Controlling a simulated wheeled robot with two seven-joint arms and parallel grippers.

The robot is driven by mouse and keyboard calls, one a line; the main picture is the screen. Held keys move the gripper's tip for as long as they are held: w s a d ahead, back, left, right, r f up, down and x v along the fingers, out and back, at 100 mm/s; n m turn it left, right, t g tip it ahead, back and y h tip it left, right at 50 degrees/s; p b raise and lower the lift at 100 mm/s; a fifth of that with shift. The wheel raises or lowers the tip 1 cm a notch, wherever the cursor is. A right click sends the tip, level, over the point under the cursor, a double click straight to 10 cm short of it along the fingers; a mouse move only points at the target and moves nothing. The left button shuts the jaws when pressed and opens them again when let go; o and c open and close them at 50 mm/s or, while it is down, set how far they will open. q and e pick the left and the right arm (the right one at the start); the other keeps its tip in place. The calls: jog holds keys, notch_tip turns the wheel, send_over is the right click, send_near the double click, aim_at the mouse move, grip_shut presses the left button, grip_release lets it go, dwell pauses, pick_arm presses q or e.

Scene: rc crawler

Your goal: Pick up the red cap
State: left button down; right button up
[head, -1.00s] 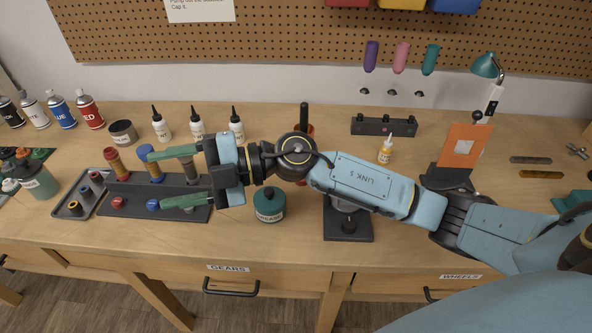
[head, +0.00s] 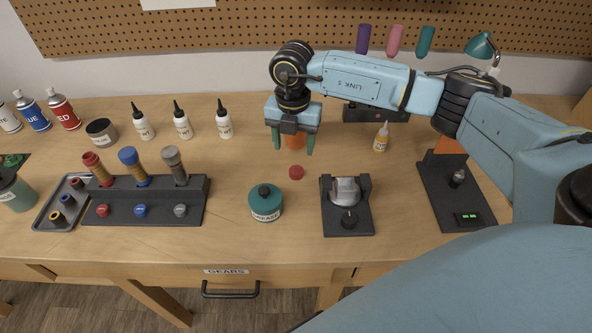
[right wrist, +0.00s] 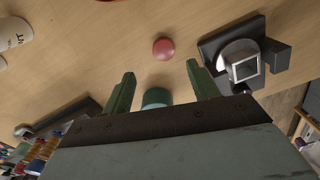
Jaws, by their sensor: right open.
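Another red cap-like piece (head: 103,210) sits at the front of the dark rack (head: 180,214). My left gripper is not in view.
A dark stand with a grey part (head: 347,222) is right of the cap. White bottles (head: 182,124) stand at the back left, and a small yellow bottle (head: 381,140) at the back right. A grey tray (head: 49,214) is left of the rack. Table around the cap is bare.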

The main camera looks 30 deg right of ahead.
aim_at(296, 170)
notch_tip(296, 170, down, 3)
jog(key=shift+r, duration=0.1)
jog(key=f, duration=0.4)
jog(key=shift+s+d+f, duration=0.15)
jog(key=shift+s+d, duration=0.1)
jog(key=shift+f, duration=0.45)
jog(key=c, duration=1.1)
jog(key=shift+o, duration=0.2)
jog(key=shift+r, duration=0.1)
